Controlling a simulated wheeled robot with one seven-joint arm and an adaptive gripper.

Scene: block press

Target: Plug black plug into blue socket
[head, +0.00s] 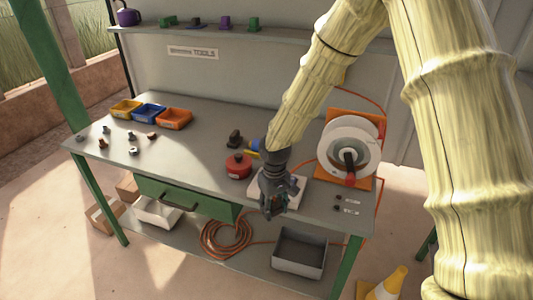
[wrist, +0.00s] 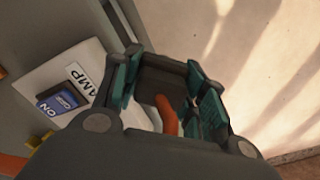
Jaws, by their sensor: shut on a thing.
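My gripper (head: 274,205) is at the table's front edge, in front of a white plate (head: 299,184). In the wrist view the teal-padded fingers (wrist: 165,90) are closed around a dark piece (wrist: 152,88) with an orange cord-like part (wrist: 168,116). This looks like the black plug, but the fingers hide much of it. The white plate also shows in the wrist view (wrist: 88,60), with a label ending in "AMP" and a dark blue "ON" switch (wrist: 62,98). I cannot make out a blue socket; my gripper and wrist cover part of the plate.
A red round container (head: 238,166), a black object (head: 234,139) and a blue-yellow item (head: 254,145) stand behind my wrist. A cable reel (head: 349,146) stands to the right. Yellow, blue and orange bins (head: 173,119) and several small parts are at left. The table's middle (head: 190,160) is clear.

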